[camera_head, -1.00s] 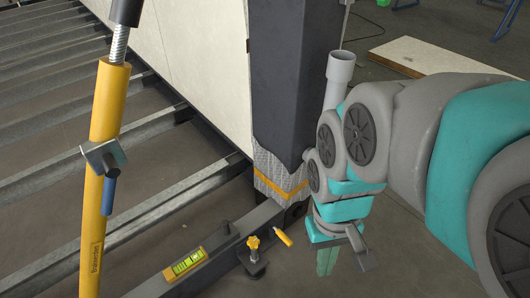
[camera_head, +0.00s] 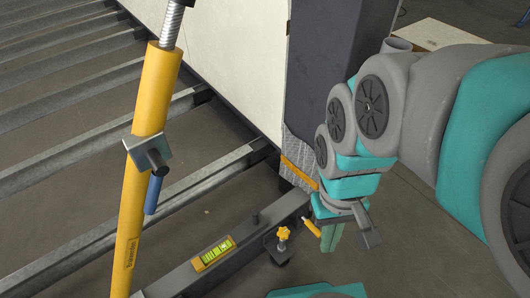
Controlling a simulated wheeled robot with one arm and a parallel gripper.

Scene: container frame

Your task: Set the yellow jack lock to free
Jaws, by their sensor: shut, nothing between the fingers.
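The yellow jack (camera_head: 149,105) is a long yellow tube standing slightly tilted at the left, with a threaded rod (camera_head: 171,24) coming out of its top. Its lock is a grey metal bracket (camera_head: 147,150) around the tube, with a dark knob in front and a blue handle (camera_head: 154,192) hanging down along the tube's right side. My gripper (camera_head: 331,238) is at the right of centre, pointing down with its teal fingers together and empty. It is well to the right of the jack and apart from it.
A dark beam (camera_head: 190,276) crosses the foreground. On it are a yellow spirit level (camera_head: 213,254) and a clamp with a yellow knob (camera_head: 283,234). A dark post (camera_head: 340,60) stands behind my arm, beside a pale wall panel (camera_head: 235,60). Steel joists (camera_head: 70,183) fill the left.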

